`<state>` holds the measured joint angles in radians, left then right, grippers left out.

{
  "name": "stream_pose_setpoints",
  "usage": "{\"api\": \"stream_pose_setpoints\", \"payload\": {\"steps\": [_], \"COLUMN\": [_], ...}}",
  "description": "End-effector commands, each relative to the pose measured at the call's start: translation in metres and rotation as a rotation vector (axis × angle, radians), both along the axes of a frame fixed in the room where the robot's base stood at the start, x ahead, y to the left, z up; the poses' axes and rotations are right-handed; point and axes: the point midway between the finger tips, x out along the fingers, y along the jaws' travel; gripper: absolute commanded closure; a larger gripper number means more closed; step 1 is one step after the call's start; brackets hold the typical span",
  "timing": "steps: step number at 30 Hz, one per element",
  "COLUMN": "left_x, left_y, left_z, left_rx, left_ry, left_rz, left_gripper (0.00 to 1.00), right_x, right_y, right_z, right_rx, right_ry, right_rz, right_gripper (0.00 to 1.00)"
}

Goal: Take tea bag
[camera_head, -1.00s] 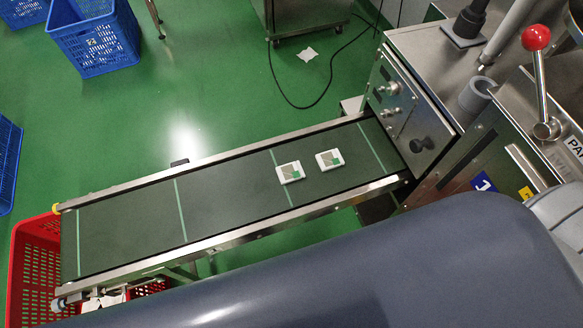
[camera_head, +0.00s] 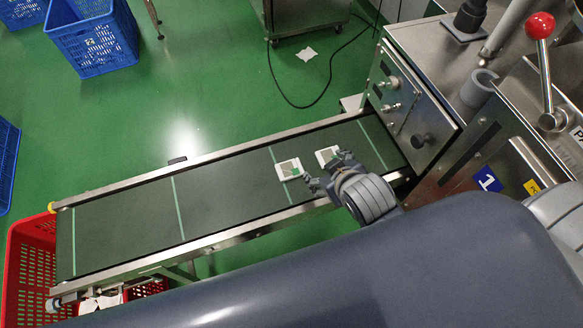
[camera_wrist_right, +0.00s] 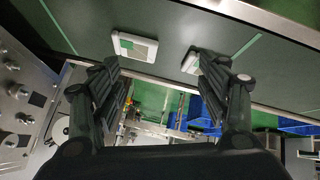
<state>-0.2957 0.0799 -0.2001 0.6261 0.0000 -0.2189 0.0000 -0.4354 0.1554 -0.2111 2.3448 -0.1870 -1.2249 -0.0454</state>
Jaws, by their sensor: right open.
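Two small white tea bag packets with green and grey marks lie flat on the dark conveyor belt (camera_head: 120,222). In the head view, the left packet (camera_head: 289,170) is beside a pale belt line and the right packet (camera_head: 327,156) is closer to the machine; the gripper partly covers it. My right gripper (camera_head: 328,168) is open over the belt's near edge, with its fingertips near both packets. In the right wrist view, the open gripper (camera_wrist_right: 160,66) has one packet (camera_wrist_right: 134,46) ahead between the fingers, while the other packet (camera_wrist_right: 191,62) is partly behind the right finger. My left gripper is not in view.
A steel machine (camera_head: 420,105) with knobs and a red-knobbed lever (camera_head: 540,28) stands at the belt's right end. A red crate (camera_head: 28,262) is at the left end. Metal rails (camera_head: 225,241) edge the belt. The belt's left half is clear. Blue crates (camera_head: 95,40) stand on the floor.

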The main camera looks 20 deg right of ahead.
Motion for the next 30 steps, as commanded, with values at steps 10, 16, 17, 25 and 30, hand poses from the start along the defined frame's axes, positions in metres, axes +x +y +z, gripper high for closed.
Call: {"api": "stream_pose_setpoints", "payload": {"steps": [10,16,17,25,30], "left_x": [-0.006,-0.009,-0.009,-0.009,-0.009], "left_y": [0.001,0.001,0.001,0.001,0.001], "left_z": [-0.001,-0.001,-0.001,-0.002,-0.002], "left_rx": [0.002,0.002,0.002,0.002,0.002], "left_ry": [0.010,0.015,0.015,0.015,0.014], "left_rz": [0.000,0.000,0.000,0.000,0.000], "left_gripper": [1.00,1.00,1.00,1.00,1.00], "right_x": [0.138,0.132,0.125,0.036,-0.007], "right_y": [0.069,0.164,0.180,0.303,0.329], "right_z": [0.183,0.291,0.302,0.305,0.230], "right_rx": [-0.362,-0.654,-0.700,-1.138,1.380], "right_ry": [-0.815,-1.333,-1.406,-1.971,2.125], "right_rz": [0.349,0.669,0.724,1.324,-1.794], "right_gripper": [0.31,0.31,0.31,0.31,0.31]}}
